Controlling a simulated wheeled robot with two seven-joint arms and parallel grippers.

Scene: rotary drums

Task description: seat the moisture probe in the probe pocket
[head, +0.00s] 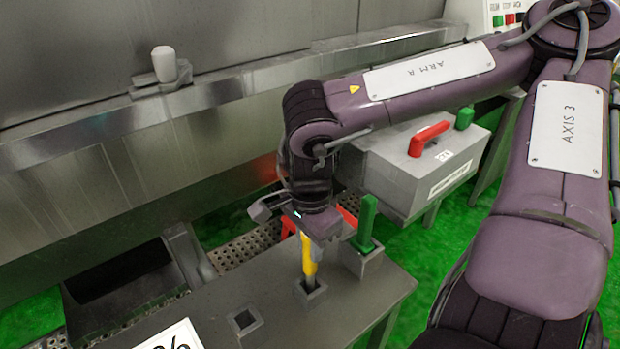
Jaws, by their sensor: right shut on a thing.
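The yellow probe with a grey lower end, which I take for the moisture probe (310,262), stands roughly upright at the grey table. My right gripper (308,236) is shut on its upper part, coming down from above. The probe's lower end is at a square grey socket (313,297); I cannot tell how deep it sits in it. A second square socket (245,321) to the left front is empty. I cannot tell which socket is the probe pocket. My left gripper is not in view.
A green-handled piece (367,220) stands in a grey block close right of my gripper. The grey table (370,302) is bare at its front right. Behind are a grey box with a red handle (429,139) and a large metal drum housing (80,50).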

